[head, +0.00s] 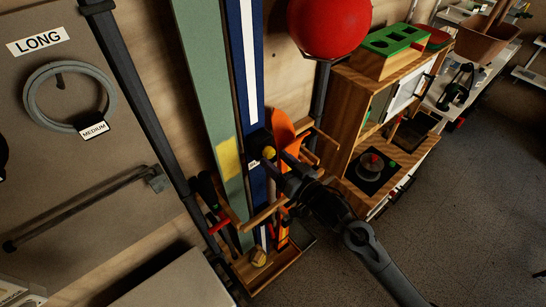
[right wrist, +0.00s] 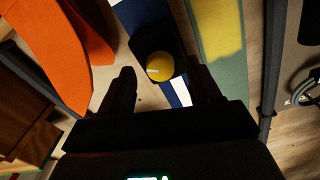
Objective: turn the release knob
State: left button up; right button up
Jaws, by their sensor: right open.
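The release knob (head: 268,153) is a small yellow ball on a dark mount. It sits on a tall blue panel with a white stripe (head: 245,60). In the right wrist view the knob (right wrist: 160,66) lies between and just beyond the fingertips. My right gripper (head: 276,166) reaches in from the lower right and is close to the knob. In its own view the right gripper (right wrist: 163,82) is open, with one finger on each side of the knob. I cannot tell whether either finger touches it. My left gripper is not in view.
A green panel with a yellow patch (head: 228,158) stands beside the blue one. An orange item (head: 283,127) is close on the right. A wooden rack (head: 276,268) holds tools below. A red ball (head: 330,25) and a toy kitchen (head: 350,110) stand to the right.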

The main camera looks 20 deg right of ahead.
jog(key=shift+x, duration=1.1)
jog(key=shift+c, duration=0.2)
jog(key=c, duration=1)
